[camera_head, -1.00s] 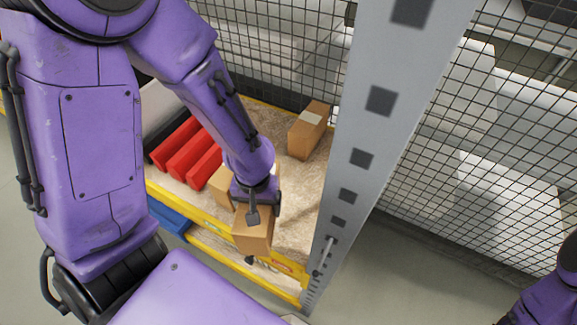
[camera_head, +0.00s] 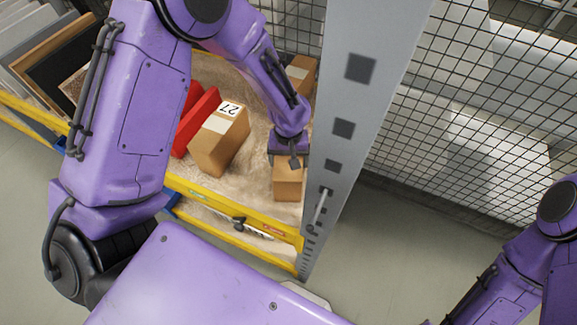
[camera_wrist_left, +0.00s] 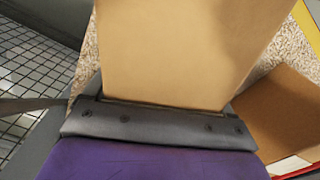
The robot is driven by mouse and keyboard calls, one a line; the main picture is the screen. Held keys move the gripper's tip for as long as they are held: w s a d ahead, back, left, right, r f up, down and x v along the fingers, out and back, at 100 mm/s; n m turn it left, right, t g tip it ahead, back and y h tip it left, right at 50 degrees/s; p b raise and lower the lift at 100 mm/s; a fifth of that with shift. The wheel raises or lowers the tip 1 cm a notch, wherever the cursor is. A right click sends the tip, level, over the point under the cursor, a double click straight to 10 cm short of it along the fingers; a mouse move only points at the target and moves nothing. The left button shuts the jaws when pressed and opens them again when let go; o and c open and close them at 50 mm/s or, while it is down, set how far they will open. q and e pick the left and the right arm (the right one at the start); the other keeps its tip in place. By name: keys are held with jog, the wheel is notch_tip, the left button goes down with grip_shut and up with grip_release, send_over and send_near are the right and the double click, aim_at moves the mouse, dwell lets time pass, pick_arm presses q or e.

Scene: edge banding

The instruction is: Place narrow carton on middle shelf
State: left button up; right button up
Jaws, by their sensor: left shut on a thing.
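A narrow brown carton (camera_head: 288,180) hangs under my left gripper (camera_head: 288,161), which is shut on it. The carton is at the right end of the yellow-edged shelf (camera_head: 228,209), close to the grey upright. In the left wrist view the same carton (camera_wrist_left: 190,50) fills the middle, rising from the gripper (camera_wrist_left: 160,120). Whether its bottom touches the shelf cannot be told. Of my right arm only links show at the lower right; its gripper is out of view.
A carton marked 27 (camera_head: 220,140) stands left of the held one, beside red bins (camera_head: 197,120). Another carton (camera_head: 300,72) stands at the back, partly hidden. A grey upright (camera_head: 345,130) stands close on the right, with wire mesh (camera_head: 450,110) behind.

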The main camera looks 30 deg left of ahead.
pick_arm(q)
jog(key=shift+f, duration=0.15)
jog(key=o, duration=1.2)
jog(key=shift+f, duration=0.2)
notch_tip(320, 180, up, 12)
jog(key=shift+r+b, duration=0.2)
jog(key=shift+b, duration=0.15)
